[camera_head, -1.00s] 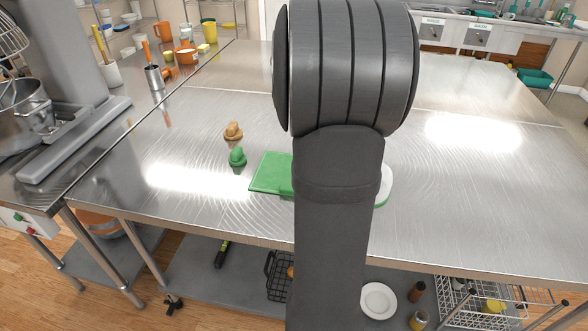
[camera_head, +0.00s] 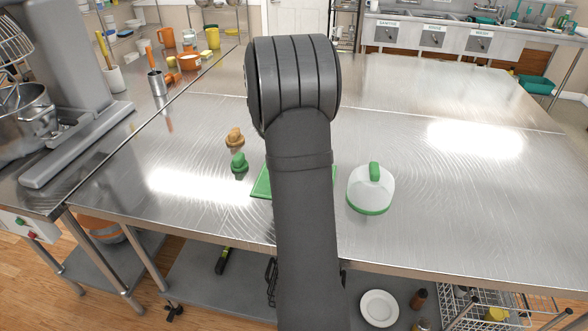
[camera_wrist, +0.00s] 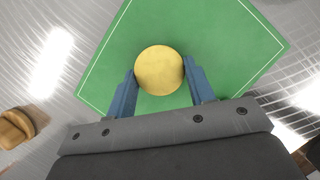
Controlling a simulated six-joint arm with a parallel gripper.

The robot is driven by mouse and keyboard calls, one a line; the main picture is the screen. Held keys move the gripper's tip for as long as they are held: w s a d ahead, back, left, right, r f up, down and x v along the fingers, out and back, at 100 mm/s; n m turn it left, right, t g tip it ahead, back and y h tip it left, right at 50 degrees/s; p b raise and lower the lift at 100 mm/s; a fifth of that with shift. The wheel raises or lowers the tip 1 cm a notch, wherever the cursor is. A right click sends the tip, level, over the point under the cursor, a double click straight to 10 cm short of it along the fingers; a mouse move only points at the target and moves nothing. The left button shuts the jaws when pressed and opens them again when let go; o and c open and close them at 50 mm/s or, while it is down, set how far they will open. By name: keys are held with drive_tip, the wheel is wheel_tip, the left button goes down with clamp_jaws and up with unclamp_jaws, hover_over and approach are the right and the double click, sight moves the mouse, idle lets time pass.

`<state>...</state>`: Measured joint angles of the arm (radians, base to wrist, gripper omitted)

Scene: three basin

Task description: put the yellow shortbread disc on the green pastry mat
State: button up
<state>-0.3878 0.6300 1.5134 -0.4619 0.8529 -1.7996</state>
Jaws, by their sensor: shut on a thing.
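The yellow shortbread disc (camera_wrist: 159,71) is in the wrist view, between the two blue fingers of my gripper (camera_wrist: 160,78). My gripper is shut on it. The green pastry mat (camera_wrist: 225,40) with a pale border line lies beneath the disc in that view. I cannot tell whether the disc touches the mat or is above it. In the head view only edges of the mat (camera_head: 261,184) show, because my arm covers the rest. The disc and my gripper are hidden behind my arm there.
A white and green domed thing with a green handle (camera_head: 371,190) stands right of the mat. A green piece (camera_head: 239,163) and a brown piece (camera_head: 235,138) stand to its left. A mixer (camera_head: 65,90) is at far left. The steel table is clear at the right.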

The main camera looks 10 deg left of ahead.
drive_tip(key=shift+f, duration=0.25)
drive_tip(key=o, duration=1)
drive_tip(key=v, duration=1.2)
drive_tip(key=shift+r, duration=0.15)
drive_tip(key=x, duration=1.1)
drive_tip(key=shift+f, duration=0.25)
drive_tip(key=shift+w+d, duration=0.1)
drive_tip(key=shift+w, duration=0.1)
drive_tip(key=shift+r, duration=1.75)
